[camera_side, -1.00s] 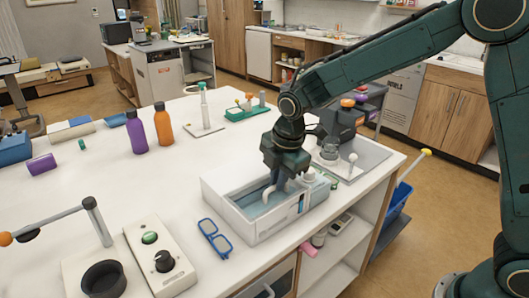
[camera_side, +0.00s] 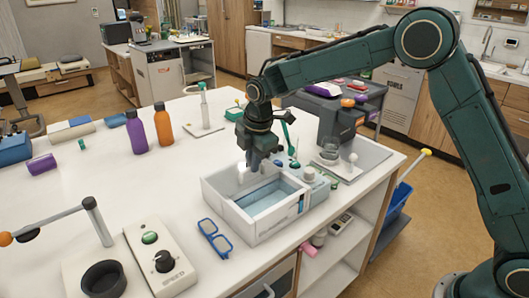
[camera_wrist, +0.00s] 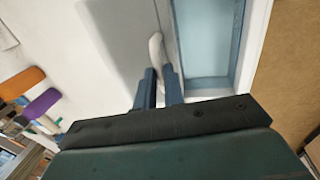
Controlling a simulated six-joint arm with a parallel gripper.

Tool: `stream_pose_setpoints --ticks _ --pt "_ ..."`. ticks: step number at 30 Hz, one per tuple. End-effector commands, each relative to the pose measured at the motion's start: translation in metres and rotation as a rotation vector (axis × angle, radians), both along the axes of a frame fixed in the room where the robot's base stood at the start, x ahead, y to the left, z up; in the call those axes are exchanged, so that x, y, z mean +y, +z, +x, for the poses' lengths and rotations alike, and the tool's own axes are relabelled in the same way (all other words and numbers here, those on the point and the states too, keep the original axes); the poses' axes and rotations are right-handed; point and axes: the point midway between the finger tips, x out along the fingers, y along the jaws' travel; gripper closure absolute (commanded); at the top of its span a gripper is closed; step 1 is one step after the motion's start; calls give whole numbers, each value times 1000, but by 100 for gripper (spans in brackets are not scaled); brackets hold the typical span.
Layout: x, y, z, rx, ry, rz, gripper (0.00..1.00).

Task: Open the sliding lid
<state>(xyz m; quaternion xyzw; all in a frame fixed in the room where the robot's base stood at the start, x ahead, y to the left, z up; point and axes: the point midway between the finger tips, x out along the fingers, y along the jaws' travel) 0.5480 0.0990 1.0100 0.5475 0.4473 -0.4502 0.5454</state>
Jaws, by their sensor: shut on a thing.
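The white box (camera_side: 255,228) stands near the front right of the white table. Its pale blue interior (camera_side: 268,197) shows from above, and it also shows in the wrist view (camera_wrist: 207,35). A white curved handle (camera_wrist: 157,52) lies between my finger tips at the box's left edge. It shows as a white spot (camera_side: 242,170) at the box's far left corner. My gripper (camera_wrist: 160,82) is shut on this handle. In the side view my gripper (camera_side: 252,165) is above that corner. The lid's panel is not clearly distinguishable, so its exact extent cannot be told.
Blue glasses (camera_side: 215,239) lie left of the box. A control panel with a knob (camera_side: 163,262) is further front left. A dark grey machine (camera_side: 338,125) stands behind the box on the right. Purple (camera_side: 136,132) and orange (camera_side: 163,125) bottles stand at the back left.

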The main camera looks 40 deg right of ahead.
Motion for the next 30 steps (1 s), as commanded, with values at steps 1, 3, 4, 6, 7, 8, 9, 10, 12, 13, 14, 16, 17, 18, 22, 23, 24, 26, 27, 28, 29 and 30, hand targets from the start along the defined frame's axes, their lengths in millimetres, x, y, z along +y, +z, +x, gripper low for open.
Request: stream_pose_setpoints --ticks 1,3,4,6,7,8,9,10,12,13,14,16,17,18,22,23,24,26,27,28,29,30 --pt "1 1 4 -4 2 2 100" --pt "1 1 6 -3 3 1 100" --pt "1 1 6 -3 3 1 100" --pt "1 1 6 -2 3 1 100" --pt "1 1 6 -2 3 1 100" --pt "1 1 6 -2 3 1 100" --pt "1 1 6 -2 3 1 100" --pt "1 1 6 -3 3 1 100" --pt "1 1 6 -3 3 1 100" --pt "1 1 6 -3 3 1 84" --pt "1 1 6 -3 3 1 78" --pt "1 1 6 -2 2 2 67" --pt "1 1 6 -2 2 2 67" --pt "1 1 6 -2 2 1 67" --pt "0 0 6 -1 1 1 67" --pt "0 0 6 -1 1 1 67" --pt "0 0 6 -1 1 1 67" --pt "0 1 5 -1 1 1 67" --pt "0 2 5 -1 1 1 67" --pt "0 3 5 -1 1 1 67" --pt "0 5 5 -1 1 1 67" --pt "0 7 4 -2 1 1 67"
